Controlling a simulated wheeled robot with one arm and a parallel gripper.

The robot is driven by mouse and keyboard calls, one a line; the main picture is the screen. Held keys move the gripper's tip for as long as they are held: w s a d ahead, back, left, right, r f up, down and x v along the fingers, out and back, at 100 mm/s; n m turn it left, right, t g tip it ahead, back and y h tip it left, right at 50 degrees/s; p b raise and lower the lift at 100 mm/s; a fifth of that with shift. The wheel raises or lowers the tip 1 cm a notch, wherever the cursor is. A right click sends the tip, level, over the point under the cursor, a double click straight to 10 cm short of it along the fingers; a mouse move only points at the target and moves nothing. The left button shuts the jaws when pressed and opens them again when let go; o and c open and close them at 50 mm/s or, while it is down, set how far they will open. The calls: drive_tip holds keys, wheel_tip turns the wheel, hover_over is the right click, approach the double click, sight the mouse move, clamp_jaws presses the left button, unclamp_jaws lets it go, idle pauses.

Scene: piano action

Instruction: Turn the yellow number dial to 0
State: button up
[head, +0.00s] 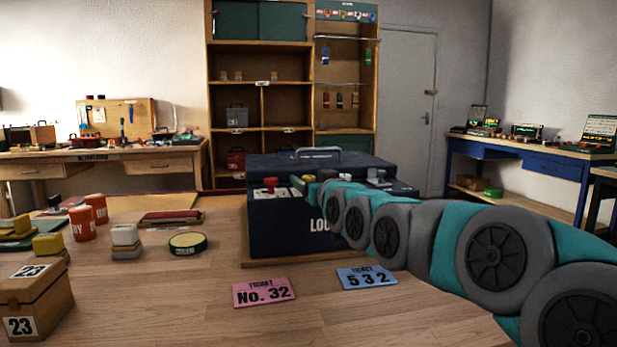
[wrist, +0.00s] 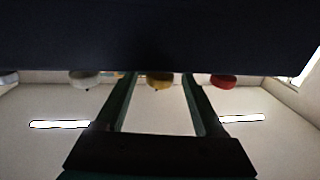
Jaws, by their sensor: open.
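The yellow number dial (wrist: 159,82) shows in the wrist view at the edge of a dark box (wrist: 150,35), with a small dark mark on its near edge. Its number cannot be read. My gripper (wrist: 159,94) is open, with one green finger on each side of the dial. Whether the fingers touch it I cannot tell. In the head view the dark box (head: 285,228) stands on the wooden table, with a handle on its lid and lettering partly hidden by my arm. My gripper is at its top front there, and the yellow dial is hard to make out.
A red dial (wrist: 223,82) and a whitish dial (wrist: 85,79) flank the yellow one. A pink ticket (head: 263,292) and a blue ticket (head: 367,277) lie before the box. A wooden box (head: 35,300), orange cups (head: 83,222) and a round tin (head: 187,243) stand left.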

drive_tip(key=shift+w+a+r, duration=0.1)
drive_tip(key=shift+w+a, duration=0.15)
drive_tip(key=shift+w, duration=0.4)
clamp_jaws()
